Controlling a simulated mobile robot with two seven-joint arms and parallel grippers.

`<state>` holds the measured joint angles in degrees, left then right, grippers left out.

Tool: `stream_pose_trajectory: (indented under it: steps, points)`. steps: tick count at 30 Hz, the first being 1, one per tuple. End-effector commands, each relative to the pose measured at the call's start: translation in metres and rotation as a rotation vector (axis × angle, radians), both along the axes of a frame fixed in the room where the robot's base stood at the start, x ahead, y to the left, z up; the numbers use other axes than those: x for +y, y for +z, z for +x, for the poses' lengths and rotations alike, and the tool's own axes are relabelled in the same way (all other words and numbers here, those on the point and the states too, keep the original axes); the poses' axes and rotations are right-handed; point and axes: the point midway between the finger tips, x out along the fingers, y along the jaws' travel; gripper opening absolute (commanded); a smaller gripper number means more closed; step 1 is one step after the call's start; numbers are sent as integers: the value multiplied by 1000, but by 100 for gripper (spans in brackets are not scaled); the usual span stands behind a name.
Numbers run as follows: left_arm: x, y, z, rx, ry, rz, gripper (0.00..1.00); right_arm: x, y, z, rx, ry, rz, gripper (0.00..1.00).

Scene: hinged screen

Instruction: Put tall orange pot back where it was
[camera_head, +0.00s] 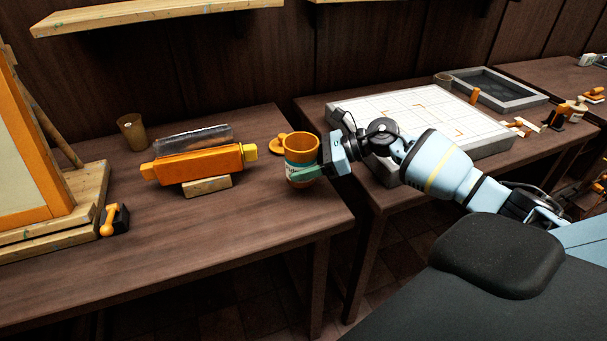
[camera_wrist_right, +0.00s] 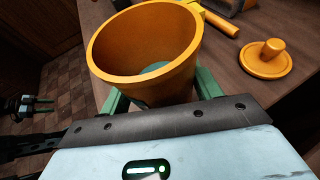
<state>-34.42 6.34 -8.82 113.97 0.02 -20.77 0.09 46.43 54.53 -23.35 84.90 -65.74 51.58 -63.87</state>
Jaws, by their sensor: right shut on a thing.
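The tall orange pot (camera_head: 300,150) is at the right end of the near brown table in the head view, upright, with a teal band and a pale label on its side. My right gripper (camera_head: 302,174) is shut on it, with green fingers around its lower body. In the right wrist view the pot (camera_wrist_right: 145,45) shows its open mouth, with something teal at the bottom, between the green fingers of my right gripper (camera_wrist_right: 158,92). Whether its base touches the table cannot be told.
An orange lid-like piece with a knob (camera_wrist_right: 266,58) lies beside the pot. An orange roller frame (camera_head: 200,163) and a brown cup (camera_head: 132,132) stand to the left. A wooden-framed screen (camera_head: 30,150) is at far left. A white gridded board (camera_head: 425,120) lies on the right table.

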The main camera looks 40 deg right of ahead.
Motion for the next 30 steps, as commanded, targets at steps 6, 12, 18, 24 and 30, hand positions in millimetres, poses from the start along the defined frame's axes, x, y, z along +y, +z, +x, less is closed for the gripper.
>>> stream_pose_trajectory:
  steps: [6,12,18,24,30]
  points:
    - [0,5,2,-7,0,0,47,0,-20,0,0,-1,4,30]
    - [0,7,3,-11,1,-1,47,0,-34,0,-3,-1,2,30]
    - [0,7,3,-11,1,-1,47,0,-34,0,-2,-1,1,30]
    - [0,3,0,-4,0,-1,47,0,-40,-1,2,1,0,66]
    - [0,4,1,-6,1,0,47,0,-38,0,0,0,0,85]
